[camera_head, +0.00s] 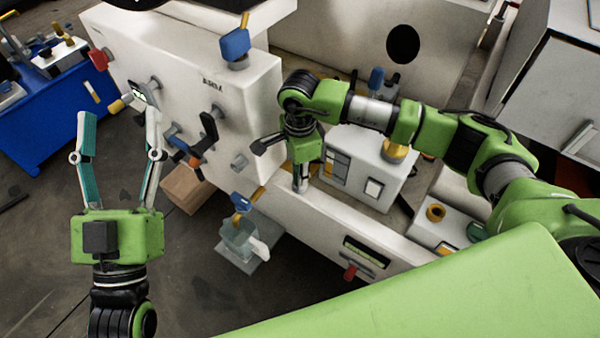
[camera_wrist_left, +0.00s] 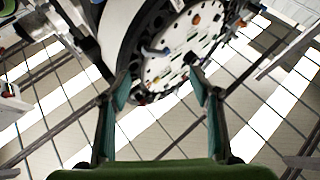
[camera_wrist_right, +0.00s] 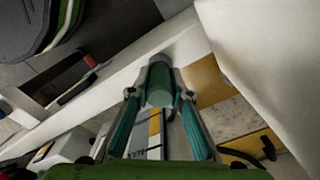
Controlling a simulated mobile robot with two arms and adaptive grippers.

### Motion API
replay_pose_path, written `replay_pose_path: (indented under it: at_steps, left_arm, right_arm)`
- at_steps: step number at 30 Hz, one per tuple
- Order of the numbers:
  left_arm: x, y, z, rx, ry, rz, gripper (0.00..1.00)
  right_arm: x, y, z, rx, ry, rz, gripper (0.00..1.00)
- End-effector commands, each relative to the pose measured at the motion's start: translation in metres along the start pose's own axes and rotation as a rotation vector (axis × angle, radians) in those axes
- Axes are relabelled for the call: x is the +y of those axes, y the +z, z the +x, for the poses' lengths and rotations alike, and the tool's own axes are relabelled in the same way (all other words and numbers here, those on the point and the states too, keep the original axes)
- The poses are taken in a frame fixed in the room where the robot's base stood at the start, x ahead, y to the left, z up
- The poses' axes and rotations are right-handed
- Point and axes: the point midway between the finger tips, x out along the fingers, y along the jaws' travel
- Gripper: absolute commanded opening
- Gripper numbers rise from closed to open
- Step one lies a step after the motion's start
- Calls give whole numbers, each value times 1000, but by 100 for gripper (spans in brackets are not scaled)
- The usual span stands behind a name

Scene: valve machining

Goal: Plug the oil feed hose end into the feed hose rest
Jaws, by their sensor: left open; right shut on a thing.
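My right gripper (camera_head: 301,172) points down beside the white machine's front, low in the middle of the head view. In the right wrist view its fingers (camera_wrist_right: 160,96) are shut on a short grey-green cylinder (camera_wrist_right: 159,82), which looks like the oil feed hose end. The same cylinder shows small below the fingers in the head view (camera_head: 300,184). No hose is clearly visible on it.
A white machine block (camera_head: 190,85) with knobs and levers stands behind my left gripper. A white box with a panel (camera_head: 368,165) is right of my right gripper. A blue cart (camera_head: 50,120) is at far left. A clear container (camera_head: 240,240) stands low in the middle. Open floor lies lower left.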

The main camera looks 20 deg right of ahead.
Motion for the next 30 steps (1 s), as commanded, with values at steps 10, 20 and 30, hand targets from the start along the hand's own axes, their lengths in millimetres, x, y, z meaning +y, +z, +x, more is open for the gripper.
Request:
replay_pose_path:
  at_steps: [10,20,30]
  left_arm:
    - [1,-9,0,44,2,-2,57]
    - [2,-18,-1,86,3,-3,57]
    - [2,-18,0,84,4,-4,57]
  right_arm:
    - [0,0,2,0,0,0,0]
    - [0,0,4,0,0,0,24]
    - [0,0,4,0,0,0,39]
